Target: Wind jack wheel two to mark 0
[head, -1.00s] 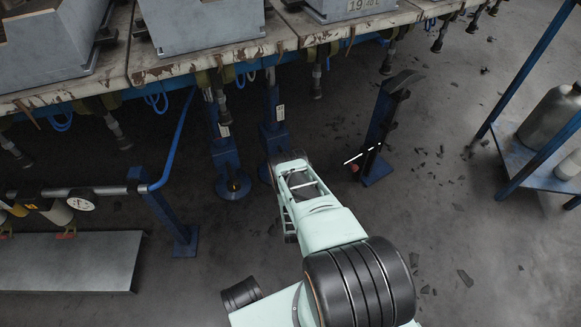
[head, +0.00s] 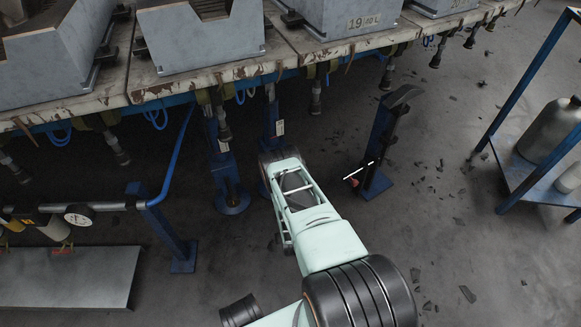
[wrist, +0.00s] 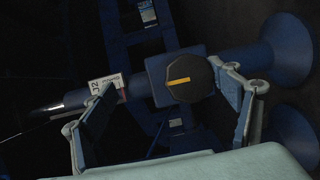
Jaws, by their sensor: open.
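In the wrist view a dark, many-sided wheel (wrist: 190,88) with a yellow line across its face sits on a blue jack body (wrist: 228,62). No mark 0 is readable. In the head view the blue jack (head: 271,110) stands under the table edge, its lower part and wheel hidden by my arm.
Another blue jack (head: 222,160) with a round foot stands just left. A blue post (head: 377,150) with a red-tipped handle stands right of my arm. The worn table (head: 165,88) carrying grey moulds overhangs the jacks. A blue rack (head: 520,170) with cylinders is far right; floor between is mostly open.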

